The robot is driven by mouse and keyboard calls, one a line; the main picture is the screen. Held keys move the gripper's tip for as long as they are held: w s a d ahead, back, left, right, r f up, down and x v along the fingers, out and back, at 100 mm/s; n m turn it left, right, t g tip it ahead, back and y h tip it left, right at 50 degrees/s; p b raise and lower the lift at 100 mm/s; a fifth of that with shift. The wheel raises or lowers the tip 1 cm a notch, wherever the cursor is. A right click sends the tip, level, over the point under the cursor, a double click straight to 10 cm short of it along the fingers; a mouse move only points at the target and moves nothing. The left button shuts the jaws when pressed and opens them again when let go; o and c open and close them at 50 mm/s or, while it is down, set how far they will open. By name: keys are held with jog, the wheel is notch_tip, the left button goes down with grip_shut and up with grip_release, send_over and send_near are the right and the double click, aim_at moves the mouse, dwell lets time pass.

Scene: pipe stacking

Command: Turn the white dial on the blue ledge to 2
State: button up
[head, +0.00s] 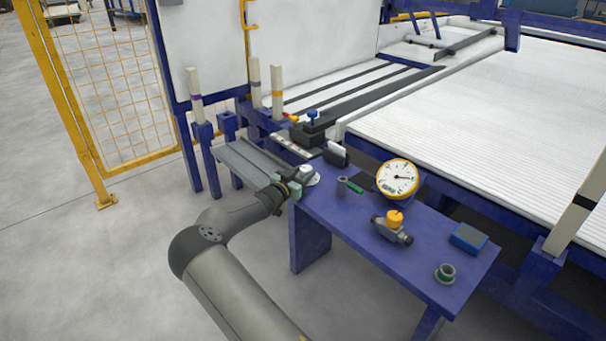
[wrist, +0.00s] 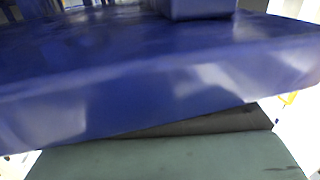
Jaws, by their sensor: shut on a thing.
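The white dial (head: 307,170) sits on a pale round base at the near left corner of the blue ledge (head: 345,217), in the head view. My gripper (head: 296,184) reaches it from the left, with its greenish fingers at the dial, and is shut on it. The fingers partly hide the dial, so its markings and setting cannot be read. In the wrist view, a grey-green finger (wrist: 165,160) fills the bottom, below the front edge of the blue ledge (wrist: 150,95). The dial does not show clearly there.
On the ledge to the right stand a yellow-rimmed gauge (head: 397,179), a valve with a yellow knob (head: 393,227), a blue box (head: 468,238) and a green-ringed fitting (head: 445,273). A small grey cylinder (head: 342,186) and a black holder (head: 336,155) stand closer to the dial.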

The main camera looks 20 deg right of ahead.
jog(key=shift+w+r+m+g, duration=0.1)
jog(key=shift+m+g, duration=0.2)
jog(key=m+g+h, duration=0.1)
jog(key=g, duration=0.1)
jog(key=shift+w+m+g, duration=0.1)
jog(key=shift+m+g, duration=0.2)
jog(key=m+g+b, duration=0.1)
jog(key=m+g+h+b, duration=0.1)
jog(key=g, duration=0.1)
jog(key=shift+w+f, duration=0.15)
jog(key=shift+f, duration=0.15)
jog(key=m+g+b, duration=0.1)
jog(key=g+b, duration=0.1)
jog(key=shift+w+a+m+b, duration=0.1)
jog(key=shift+m+b, duration=0.2)
jog(key=shift+b, duration=0.05)
jog(key=shift+g+b, duration=0.3)
jog(key=shift+g, duration=0.1)
jog(key=shift+r+m+g+b, duration=0.15)
jog(key=shift+m+g+b, duration=0.45)
jog(key=shift+g+b, duration=0.2)
jog(key=o, duration=1)
jog(key=shift+c, duration=0.2)
